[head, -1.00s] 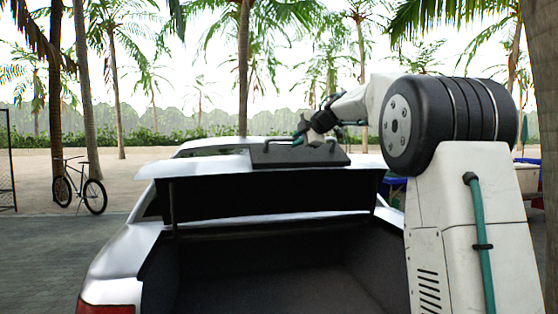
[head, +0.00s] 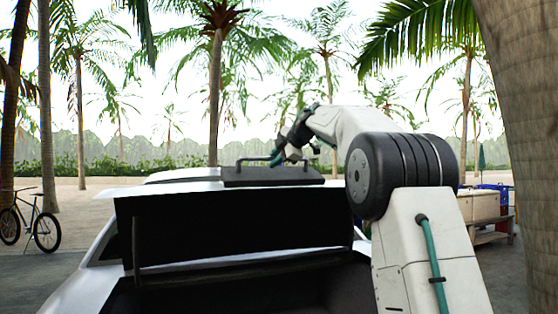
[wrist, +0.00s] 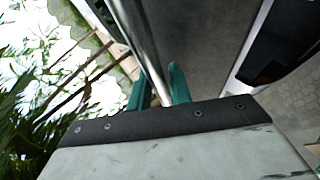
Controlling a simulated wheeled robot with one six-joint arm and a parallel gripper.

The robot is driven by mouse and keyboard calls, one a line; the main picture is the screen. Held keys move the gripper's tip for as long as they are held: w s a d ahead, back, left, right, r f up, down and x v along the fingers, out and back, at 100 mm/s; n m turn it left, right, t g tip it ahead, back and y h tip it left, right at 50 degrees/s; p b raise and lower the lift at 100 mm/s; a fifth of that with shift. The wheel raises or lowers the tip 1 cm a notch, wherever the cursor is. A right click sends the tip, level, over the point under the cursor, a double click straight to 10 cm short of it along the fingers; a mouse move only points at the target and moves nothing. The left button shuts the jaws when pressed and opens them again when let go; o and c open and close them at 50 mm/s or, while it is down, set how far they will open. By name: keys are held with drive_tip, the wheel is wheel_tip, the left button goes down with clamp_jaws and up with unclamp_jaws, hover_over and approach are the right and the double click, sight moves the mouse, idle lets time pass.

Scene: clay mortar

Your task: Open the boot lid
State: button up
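The boot lid (head: 235,222) of the silver car is raised, its dark inner face towards me and its pale upper edge level with the roof. A dark plate (head: 272,177) with a bar handle sits on top of the lid. My gripper (head: 277,158) is at this handle. In the wrist view, the metal handle bar (wrist: 143,45) runs between the two teal fingers of my gripper (wrist: 158,92), which look closed around it. The fingers' exact contact with the bar is partly hidden by the gripper body.
The dark boot opening (head: 240,290) lies below the lid. A palm trunk (head: 515,110) stands close on the right. A bench with crates (head: 485,207) is behind my arm. A bicycle (head: 32,220) stands at the far left on paved ground.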

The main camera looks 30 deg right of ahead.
drive_tip(key=shift+o, duration=1.2)
drive_tip(key=shift+w+a, duration=0.2)
drive_tip(key=shift+a, duration=0.35)
drive_tip(key=v, duration=0.7)
drive_tip(key=shift+s+r, duration=0.25)
drive_tip(key=shift+s, duration=0.05)
drive_tip(key=shift+d, duration=0.15)
